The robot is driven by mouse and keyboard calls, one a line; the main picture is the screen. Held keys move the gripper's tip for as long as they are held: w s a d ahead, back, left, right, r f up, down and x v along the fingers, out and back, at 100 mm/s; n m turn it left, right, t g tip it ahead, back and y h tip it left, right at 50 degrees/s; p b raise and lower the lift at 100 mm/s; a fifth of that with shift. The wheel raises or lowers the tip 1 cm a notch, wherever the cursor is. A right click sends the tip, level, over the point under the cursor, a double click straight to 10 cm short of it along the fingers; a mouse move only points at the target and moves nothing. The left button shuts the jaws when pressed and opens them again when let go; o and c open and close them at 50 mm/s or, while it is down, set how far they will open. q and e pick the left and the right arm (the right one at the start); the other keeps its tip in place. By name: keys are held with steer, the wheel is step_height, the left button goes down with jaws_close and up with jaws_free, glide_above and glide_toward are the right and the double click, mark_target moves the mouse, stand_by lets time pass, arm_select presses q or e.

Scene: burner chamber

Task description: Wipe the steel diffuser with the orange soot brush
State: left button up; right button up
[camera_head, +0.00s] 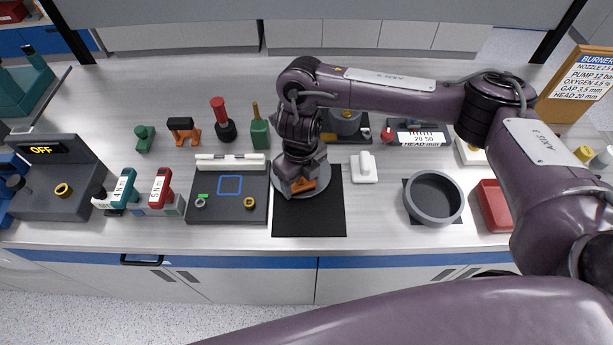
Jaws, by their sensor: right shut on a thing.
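My right gripper (300,188) reaches down over the black mat in the middle of the bench. It is shut on the orange soot brush (305,186), of which only a small orange part shows below the fingers. The steel diffuser (322,177) appears as a round grey disc under the gripper, on the back part of the black mat (309,217). The gripper and wrist hide much of the disc. The brush is over the disc; I cannot tell whether it touches. My left gripper is not in view.
A dark plate with a blue square (230,205) lies left of the mat. A white block (363,168) and a grey round bowl (433,197) stand to the right. Red and green tools (222,119) stand behind. An "OFF" display box (50,170) is far left.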

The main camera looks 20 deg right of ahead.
steer(key=shift+s+a, duration=0.1)
step_height(320, 180, up, 6)
steer(key=p, duration=0.5)
steer(key=shift+p, duration=0.4)
steer(key=shift+f, duration=0.1)
